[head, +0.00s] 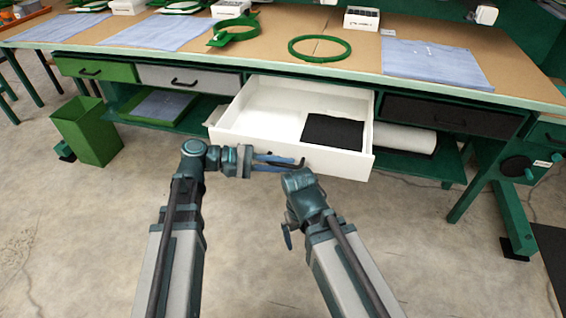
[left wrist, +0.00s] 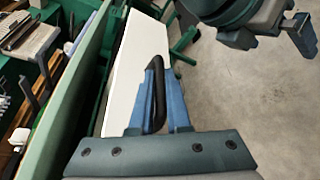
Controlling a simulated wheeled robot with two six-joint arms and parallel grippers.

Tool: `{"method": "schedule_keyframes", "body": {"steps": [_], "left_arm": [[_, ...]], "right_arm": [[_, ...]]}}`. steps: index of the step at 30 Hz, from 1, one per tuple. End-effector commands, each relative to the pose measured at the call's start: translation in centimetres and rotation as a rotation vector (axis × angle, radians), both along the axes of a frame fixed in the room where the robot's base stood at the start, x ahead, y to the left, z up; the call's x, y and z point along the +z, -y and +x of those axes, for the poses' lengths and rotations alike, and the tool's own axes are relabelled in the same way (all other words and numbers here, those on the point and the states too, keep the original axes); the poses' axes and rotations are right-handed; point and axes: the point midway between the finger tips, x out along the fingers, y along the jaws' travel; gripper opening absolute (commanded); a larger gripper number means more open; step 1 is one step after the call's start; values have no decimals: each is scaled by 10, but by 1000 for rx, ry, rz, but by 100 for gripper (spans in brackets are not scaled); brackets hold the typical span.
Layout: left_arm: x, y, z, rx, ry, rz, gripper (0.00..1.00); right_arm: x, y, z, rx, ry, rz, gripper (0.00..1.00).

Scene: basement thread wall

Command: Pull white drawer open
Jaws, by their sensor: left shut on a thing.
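The white drawer (head: 262,105) under the workbench is pulled well out, and a black flat item (head: 333,131) lies inside it. Its dark handle (head: 290,161) is on the front panel. My left gripper (head: 280,163) is at the front panel, shut on the handle. In the left wrist view, the blue fingers of the left gripper (left wrist: 163,100) are around the black handle (left wrist: 156,95), beside the white drawer front (left wrist: 138,65). My right gripper (head: 287,236) hangs low to the right, below the drawer; its fingers are too small to judge.
A green drawer (head: 95,69), a grey drawer (head: 190,80) and a black drawer (head: 450,114) are shut. The workbench top (head: 290,22) holds green hoops and blue cloths. A green bin (head: 87,131) stands at left. The floor in front is clear.

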Motion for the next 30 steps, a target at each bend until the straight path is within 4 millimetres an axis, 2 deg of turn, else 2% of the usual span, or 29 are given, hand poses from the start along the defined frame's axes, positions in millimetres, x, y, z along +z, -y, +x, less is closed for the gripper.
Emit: {"method": "schedule_keyframes", "body": {"steps": [5, 6, 10, 11, 19, 22, 26, 30], "left_arm": [[0, 0, 1, 1, 0, 1, 0], [0, 0, 1, 1, -1, 0, 18], [0, 0, 1, 1, -1, 0, 42], [0, 0, 1, 1, -1, 0, 45], [0, -1, 0, 0, -1, 0, 45], [2, -7, 0, 2, -1, 0, 45], [8, -26, -1, 5, 0, 0, 45], [15, -57, -3, 6, -2, 0, 45]], "right_arm": [[0, 0, 0, 0, 0, 0, 100], [0, 0, 0, 0, 0, 0, 100], [0, 0, 0, 0, 0, 0, 100], [0, 0, 0, 0, 0, 0, 100], [0, 0, 0, 0, 0, 0, 100], [2, 0, 0, 0, 0, 0, 100], [8, 0, 0, -1, 0, -1, 100], [15, 0, 0, -2, 0, -2, 100]]}}
